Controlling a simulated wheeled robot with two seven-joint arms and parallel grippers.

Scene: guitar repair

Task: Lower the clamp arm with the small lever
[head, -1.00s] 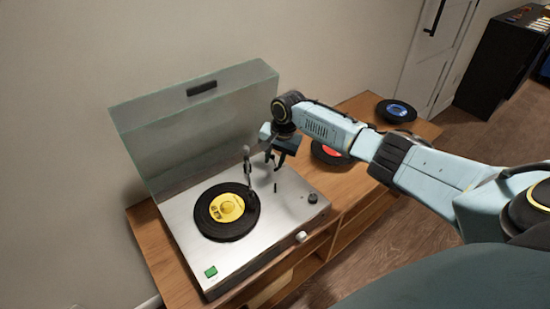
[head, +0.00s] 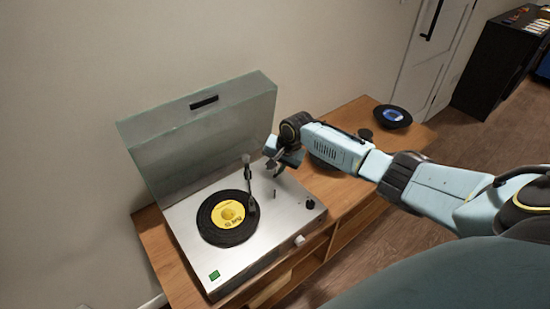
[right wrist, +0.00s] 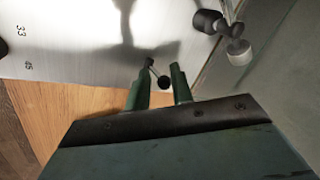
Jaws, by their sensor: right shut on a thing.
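A silver record player (head: 240,262) stands on a wooden cabinet, with a black record (head: 212,235) with a yellow label on its platter. Its slim arm (head: 249,178) reaches over the record's right edge; I cannot tell whether its tip touches. The arm's round pivot parts (right wrist: 210,22) show at the upper right of the right wrist view. My right gripper (head: 277,170) is at the player's back right corner. In the right wrist view, its fingers (right wrist: 163,68) are shut on a small lever with a black knob (right wrist: 164,83). My left gripper is not in view.
A clear lid (head: 200,140) stands open behind the player. A dark knob (head: 310,203), a short pin (head: 274,194) and a white knob (head: 299,240) are on its right side.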

